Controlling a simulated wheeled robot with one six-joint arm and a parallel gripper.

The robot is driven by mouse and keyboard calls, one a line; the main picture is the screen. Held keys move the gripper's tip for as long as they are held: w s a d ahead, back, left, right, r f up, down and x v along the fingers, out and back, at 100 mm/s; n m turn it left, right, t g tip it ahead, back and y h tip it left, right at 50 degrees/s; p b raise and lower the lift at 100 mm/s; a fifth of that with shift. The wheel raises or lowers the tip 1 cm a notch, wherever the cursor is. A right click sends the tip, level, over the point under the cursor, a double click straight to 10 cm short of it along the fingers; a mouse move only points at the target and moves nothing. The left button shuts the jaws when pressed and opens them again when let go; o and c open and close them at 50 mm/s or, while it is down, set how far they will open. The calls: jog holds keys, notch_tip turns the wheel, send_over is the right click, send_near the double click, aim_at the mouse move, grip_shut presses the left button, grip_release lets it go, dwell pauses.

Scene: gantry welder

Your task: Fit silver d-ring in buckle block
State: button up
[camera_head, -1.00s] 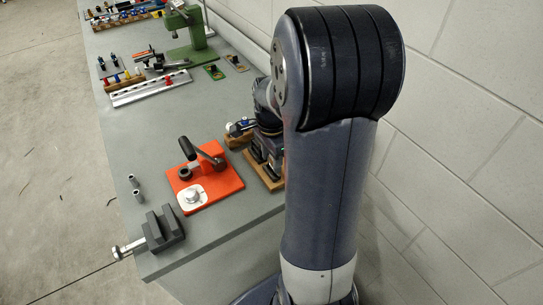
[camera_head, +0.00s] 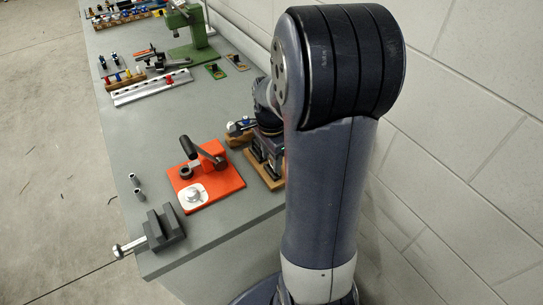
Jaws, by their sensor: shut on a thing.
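My gripper (camera_head: 265,156) is low over the right side of the bench, partly hidden behind my own arm. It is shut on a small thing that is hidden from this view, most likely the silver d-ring. Brown wooden blocks lie beside and below it: one (camera_head: 238,140) to its left with a blue and white part near it, and one (camera_head: 266,176) just below with dark parts on top. I cannot tell which of these is the buckle block. Contact between the held thing and a block cannot be made out.
Left of the gripper is an orange plate (camera_head: 228,182) with a black-handled lever. A grey vise (camera_head: 163,228) and two small metal cylinders (camera_head: 138,187) lie at the front left. A green press (camera_head: 190,35) and racks stand farther back. A wall bounds the right.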

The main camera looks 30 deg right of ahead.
jog(key=shift+f+b, duration=0.75)
jog(key=shift+f, duration=0.35)
jog(key=o, duration=1)
notch_tip(320, 180, up, 11)
jog(key=shift+f, duration=0.1)
notch_tip(320, 180, down, 11)
jog(key=shift+r, duration=0.2)
jog(key=shift+r+p, duration=0.4)
jog(key=shift+r, duration=0.05)
